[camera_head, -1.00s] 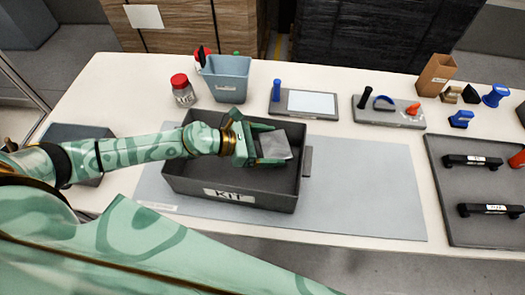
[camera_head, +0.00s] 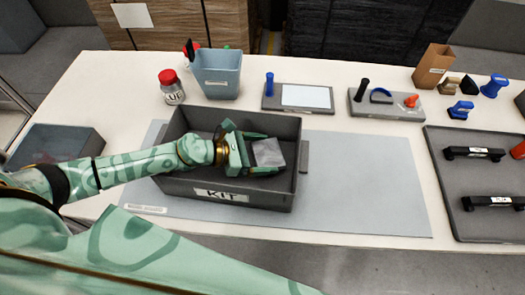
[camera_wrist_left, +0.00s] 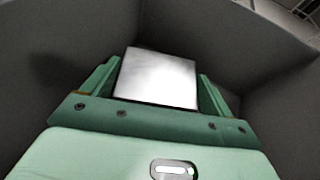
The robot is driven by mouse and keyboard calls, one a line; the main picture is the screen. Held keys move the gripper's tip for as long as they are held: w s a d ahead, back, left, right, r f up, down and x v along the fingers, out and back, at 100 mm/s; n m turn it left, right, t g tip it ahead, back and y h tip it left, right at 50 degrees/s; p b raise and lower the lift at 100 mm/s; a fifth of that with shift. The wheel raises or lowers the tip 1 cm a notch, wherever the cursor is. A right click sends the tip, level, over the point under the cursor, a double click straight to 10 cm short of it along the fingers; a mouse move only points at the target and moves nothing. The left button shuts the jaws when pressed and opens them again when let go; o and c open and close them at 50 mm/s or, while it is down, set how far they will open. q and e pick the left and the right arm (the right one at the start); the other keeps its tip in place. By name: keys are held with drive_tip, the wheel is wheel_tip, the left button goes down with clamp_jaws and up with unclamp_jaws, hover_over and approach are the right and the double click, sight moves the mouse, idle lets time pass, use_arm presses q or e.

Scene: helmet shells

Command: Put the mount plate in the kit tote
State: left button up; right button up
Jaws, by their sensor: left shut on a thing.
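The mount plate (camera_head: 268,153) is a small, flat, grey metal square. My left gripper (camera_head: 256,154) is shut on it and holds it inside the kit tote. The plate also shows in the left wrist view (camera_wrist_left: 157,78), between the two green fingers (camera_wrist_left: 158,88). The kit tote (camera_head: 222,195) is a dark grey open box with a KIT label on its front wall. In the wrist view the tote's dark walls (camera_wrist_left: 60,60) surround the plate. I cannot tell whether the plate touches the tote floor. My right gripper is not in view.
A blue-grey bin (camera_head: 217,75) and a red-lidded jar (camera_head: 171,88) stand behind the tote. A grey box (camera_head: 84,134) is at left. Grey trays with a white panel (camera_head: 306,95) and tools (camera_head: 386,105) lie behind right. The mat (camera_head: 365,190) right of the tote is clear.

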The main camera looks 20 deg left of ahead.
use_arm(q)
drive_tip(key=o, duration=1.2)
drive_tip(key=shift+f, duration=0.15)
drive_tip(key=shift+r, duration=0.2)
drive_tip(key=v, duration=1.2)
drive_tip(key=shift+r, duration=0.45)
drive_tip(key=shift+s, duration=0.1)
